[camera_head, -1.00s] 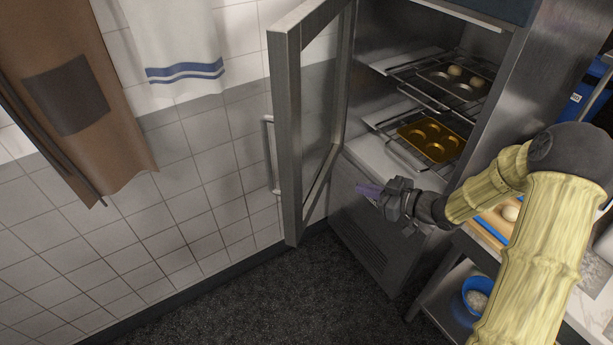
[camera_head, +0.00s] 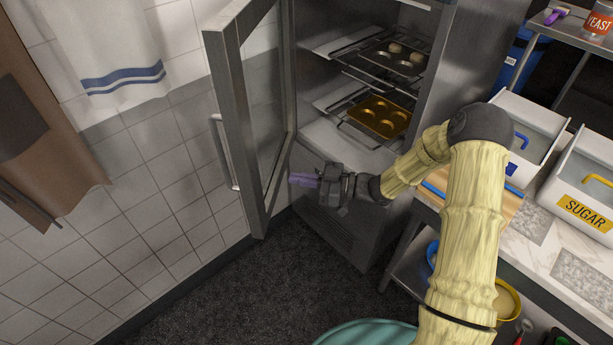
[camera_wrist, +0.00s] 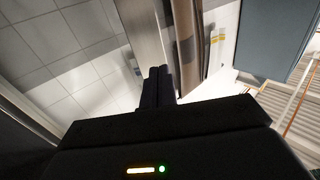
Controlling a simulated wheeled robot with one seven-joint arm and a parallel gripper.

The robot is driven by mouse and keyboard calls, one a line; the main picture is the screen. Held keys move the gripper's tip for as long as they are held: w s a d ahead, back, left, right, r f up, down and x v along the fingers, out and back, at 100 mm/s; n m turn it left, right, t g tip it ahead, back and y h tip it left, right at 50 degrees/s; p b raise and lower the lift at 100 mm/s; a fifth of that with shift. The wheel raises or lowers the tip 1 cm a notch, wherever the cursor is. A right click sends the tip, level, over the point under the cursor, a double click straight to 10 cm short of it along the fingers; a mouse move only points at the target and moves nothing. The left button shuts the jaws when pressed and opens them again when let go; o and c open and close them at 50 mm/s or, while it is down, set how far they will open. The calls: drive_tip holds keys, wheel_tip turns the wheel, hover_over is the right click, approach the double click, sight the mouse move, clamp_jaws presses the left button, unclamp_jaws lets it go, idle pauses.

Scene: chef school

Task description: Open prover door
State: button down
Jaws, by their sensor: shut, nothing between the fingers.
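The prover door (camera_head: 232,120), a grey metal frame with a glass pane, stands wide open to the left of the prover cabinet (camera_head: 345,215). Its long handle (camera_head: 224,152) is on the door's outer side, facing the tiled wall. My gripper (camera_head: 292,179) is shut and empty, its purple fingers at the inner side of the door near its lower part. I cannot tell whether the fingertips touch the door. In the wrist view my dark gripper fingers (camera_wrist: 158,72) are together, with a pale upright strip beside them.
Inside the prover, a muffin tin (camera_head: 380,118) and a tray with dough balls (camera_head: 393,60) sit on wire racks. A counter with a sugar bin (camera_head: 585,209) stands at the right. A towel (camera_head: 112,45) and apron (camera_head: 50,130) hang at the left. Dark floor is clear below the door.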

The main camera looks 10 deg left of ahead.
sight(251, 172)
drive_tip(key=a+p, duration=0.1)
drive_tip(key=a, duration=0.2)
drive_tip(key=a+p, duration=0.1)
drive_tip(key=a, duration=0.2)
drive_tip(key=a+p, duration=0.1)
drive_tip(key=a, duration=0.2)
drive_tip(key=shift+w+r, duration=0.15)
drive_tip(key=shift+w, duration=0.1)
drive_tip(key=shift+a, duration=0.55)
drive_tip(key=shift+w+f, duration=0.1)
drive_tip(key=shift+f, duration=0.1)
